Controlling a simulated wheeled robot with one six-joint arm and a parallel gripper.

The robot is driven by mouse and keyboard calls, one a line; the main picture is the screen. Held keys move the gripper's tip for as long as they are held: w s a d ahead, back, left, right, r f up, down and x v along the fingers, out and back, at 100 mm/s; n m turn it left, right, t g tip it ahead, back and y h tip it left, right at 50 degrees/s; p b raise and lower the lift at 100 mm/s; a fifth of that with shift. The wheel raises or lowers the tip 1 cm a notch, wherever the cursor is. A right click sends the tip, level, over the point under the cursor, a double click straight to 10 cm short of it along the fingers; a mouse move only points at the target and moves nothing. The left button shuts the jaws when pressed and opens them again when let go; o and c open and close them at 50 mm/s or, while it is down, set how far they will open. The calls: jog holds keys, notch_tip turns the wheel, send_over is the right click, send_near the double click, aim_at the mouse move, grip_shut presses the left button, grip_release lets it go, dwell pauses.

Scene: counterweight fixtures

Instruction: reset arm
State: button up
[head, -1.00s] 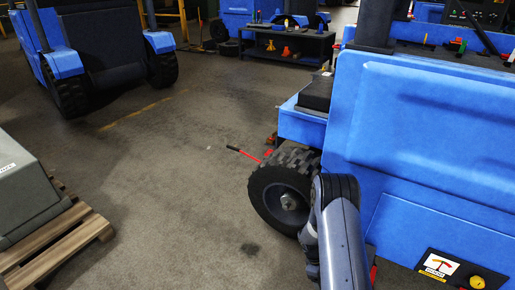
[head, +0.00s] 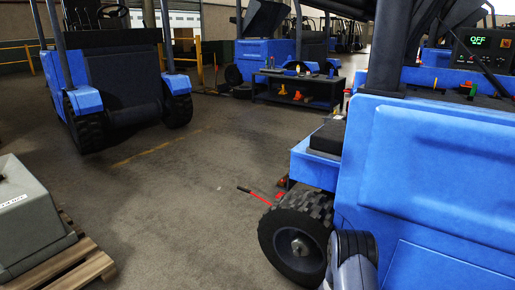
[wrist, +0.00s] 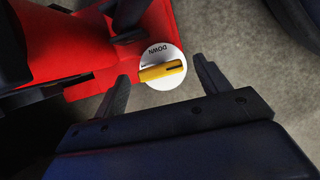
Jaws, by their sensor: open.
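My gripper (wrist: 165,90) is open in the wrist view, its two dark fingers apart with nothing between them. Just beyond the fingertips is a yellow knob (wrist: 160,72) on a round white dial (wrist: 168,55) lettered "DOWN". The dial sits on a red jack-like body (wrist: 95,65). In the head view only part of my arm shows at the bottom, in front of the blue forklift (head: 440,190); the gripper is hidden there.
The forklift's front wheel (head: 297,240) stands beside my arm, with a red handle (head: 252,195) sticking out past it. A grey block (head: 28,215) rests on a wooden pallet (head: 85,265) at left. Another forklift (head: 120,90) and a tool bench (head: 295,87) stand behind. The middle floor is clear.

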jog(key=p+v, duration=0.4)
jog(key=v, duration=0.6)
jog(key=b+x, duration=0.5)
jog(key=x, duration=0.6)
jog(key=shift+f, duration=0.15)
jog(key=shift+s+r+n+t+p, duration=0.1)
jog(key=shift+r+n+t+p, duration=0.2)
jog(key=shift+n+p, duration=0.5)
jog(key=n+p, duration=0.1)
jog(key=n, duration=0.1)
jog(key=n+t, duration=0.1)
jog(key=n, duration=0.1)
jog(key=shift+s+f+n+t+h+p, duration=0.1)
jog(key=shift+f+n+t+h+p, duration=0.05)
jog(key=shift+n+t+h+p, duration=0.2)
jog(key=shift+s+f+n+t, duration=0.1)
jog(key=shift+n+t, duration=0.45)
jog(key=shift+n, duration=0.9)
jog(key=shift+n+t+b, duration=0.4)
jog(key=shift+n+t, duration=0.2)
jog(key=shift+n, duration=1)
jog(key=p+v, duration=0.3)
jog(key=v, duration=0.6)
jog(key=shift+r, duration=0.3)
jog(key=shift+s, duration=0.15)
